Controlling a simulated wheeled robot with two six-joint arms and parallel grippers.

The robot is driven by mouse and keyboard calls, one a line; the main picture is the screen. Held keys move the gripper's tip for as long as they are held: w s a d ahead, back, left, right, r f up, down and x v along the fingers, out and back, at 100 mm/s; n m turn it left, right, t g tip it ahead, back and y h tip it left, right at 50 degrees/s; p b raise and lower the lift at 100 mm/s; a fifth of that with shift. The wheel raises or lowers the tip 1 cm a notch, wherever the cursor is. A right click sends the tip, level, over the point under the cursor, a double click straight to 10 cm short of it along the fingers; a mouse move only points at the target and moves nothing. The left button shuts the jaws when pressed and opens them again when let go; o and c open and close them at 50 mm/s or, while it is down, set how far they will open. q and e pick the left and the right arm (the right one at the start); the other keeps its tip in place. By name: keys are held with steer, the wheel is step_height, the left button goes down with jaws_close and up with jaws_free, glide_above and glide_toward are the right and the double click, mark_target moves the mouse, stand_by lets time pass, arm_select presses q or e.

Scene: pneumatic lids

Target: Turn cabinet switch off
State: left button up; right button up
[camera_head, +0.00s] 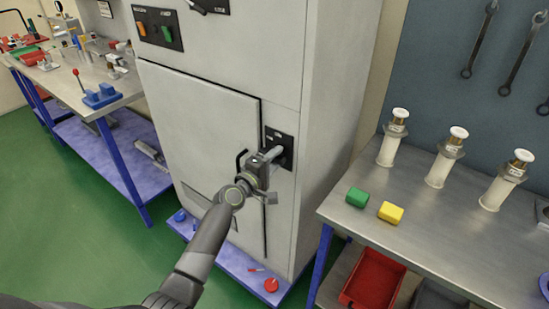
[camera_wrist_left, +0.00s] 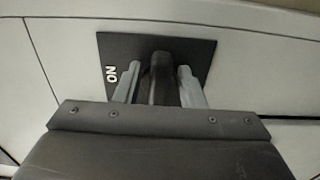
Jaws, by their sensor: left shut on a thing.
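The grey cabinet (camera_head: 205,115) stands in the middle of the head view. Its switch has a black plate (camera_head: 280,143) on the right part of the front, beside the door edge. In the left wrist view the plate (camera_wrist_left: 202,50) shows the word ON at its left. My left gripper (camera_head: 279,155) is at the plate, with its fingers on both sides of the dark switch handle (camera_wrist_left: 161,78). It is shut on the handle. In the head view the gripper hides most of the handle. My right gripper is not in view.
A workbench (camera_head: 350,208) on the right holds several white cylinders, a green block (camera_head: 357,200) and a yellow block (camera_head: 390,212). A red bin (camera_head: 372,281) sits below it. Another bench (camera_head: 122,92) stands at left. Green floor (camera_head: 60,200) is open at left.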

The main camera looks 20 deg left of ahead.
arm_select(q)
steer(key=shift+r, duration=0.15)
stand_by(0.4)
steer(key=o, duration=0.6)
steer(key=shift+d, duration=0.1)
steer(key=shift+w, duration=0.15)
steer(key=v, duration=1.7)
steer(key=shift+s+b, duration=0.2)
steer(key=shift+b, duration=0.15)
